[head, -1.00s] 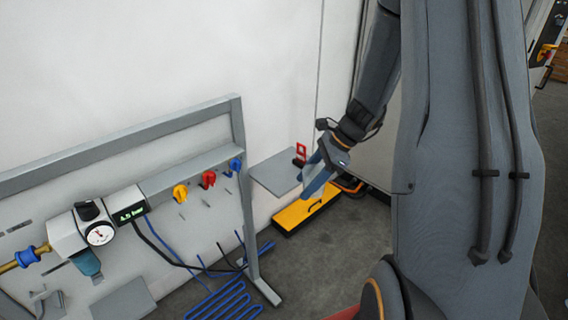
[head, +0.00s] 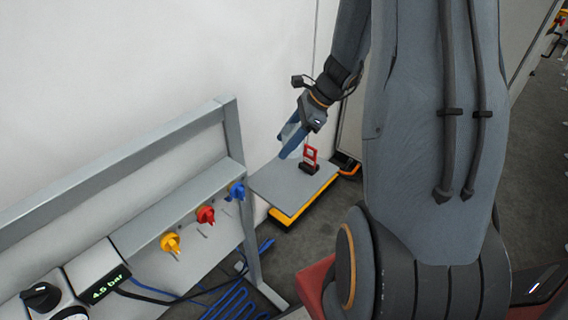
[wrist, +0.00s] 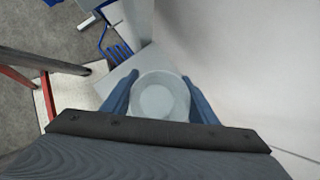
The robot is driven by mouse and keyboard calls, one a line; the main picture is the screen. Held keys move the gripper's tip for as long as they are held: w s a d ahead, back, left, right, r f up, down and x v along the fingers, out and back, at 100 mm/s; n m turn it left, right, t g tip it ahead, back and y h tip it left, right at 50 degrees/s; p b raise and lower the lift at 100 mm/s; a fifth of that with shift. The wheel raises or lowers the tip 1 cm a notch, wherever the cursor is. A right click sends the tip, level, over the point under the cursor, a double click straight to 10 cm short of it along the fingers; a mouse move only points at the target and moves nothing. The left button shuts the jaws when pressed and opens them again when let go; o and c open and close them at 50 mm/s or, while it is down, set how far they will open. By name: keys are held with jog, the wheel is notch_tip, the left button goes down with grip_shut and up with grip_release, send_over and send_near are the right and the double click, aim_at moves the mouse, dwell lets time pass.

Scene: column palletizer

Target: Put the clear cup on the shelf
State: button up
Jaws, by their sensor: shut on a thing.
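The clear cup (wrist: 160,97) shows in the wrist view as a pale round shape between the two blue fingers of my gripper (wrist: 160,108). My gripper is shut on it. In the head view my gripper (head: 290,146) points down over the rear part of the grey shelf (head: 280,188), near the wall. The cup is hard to make out there. The shelf also shows in the wrist view (wrist: 117,84), below and beyond the cup. I cannot tell whether the cup touches the shelf.
A red upright frame on a black base (head: 310,158) stands on the shelf, right of my gripper. A grey rack (head: 238,150) with blue, red and yellow knobs stands at left. The shelf's front left is clear.

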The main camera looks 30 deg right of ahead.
notch_tip(320, 180, down, 10)
jog(key=shift+r+p, duration=0.15)
jog(key=shift+p, duration=0.5)
jog(key=o, duration=1)
